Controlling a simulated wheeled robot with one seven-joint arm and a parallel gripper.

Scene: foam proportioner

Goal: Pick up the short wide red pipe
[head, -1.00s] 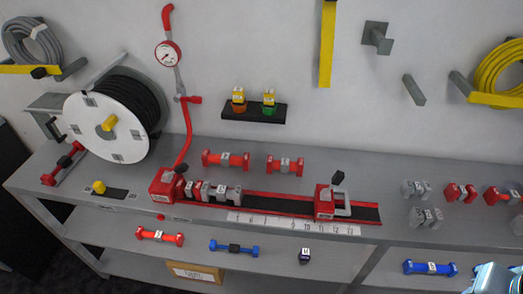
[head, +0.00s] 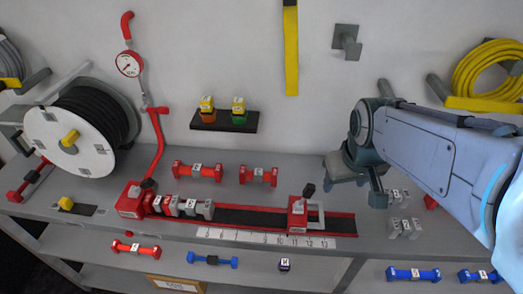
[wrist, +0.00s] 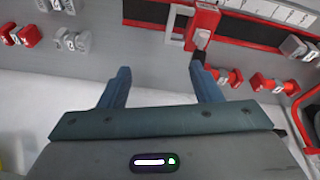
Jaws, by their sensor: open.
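Two red pipes with flanged ends lie on the bench behind the rail: a longer one (head: 197,171) and a shorter one (head: 258,175). They also show at the right of the wrist view, the shorter one (wrist: 232,78) partly behind a finger. Another red pipe (wrist: 22,36) shows at the left of the wrist view; my arm mostly covers it in the head view. I cannot tell for sure which is the short wide one. My gripper (head: 353,186) is open and empty above the bench, right of the shorter pipe; its fingers (wrist: 160,70) are apart in the wrist view.
A red clamp rail (head: 250,217) with grey and red pieces runs along the bench front. Grey pieces (head: 398,197) lie right of it. A hose reel (head: 80,135) stands left. A black wall shelf (head: 224,121) holds two small items. The lower shelf carries red and blue pipes.

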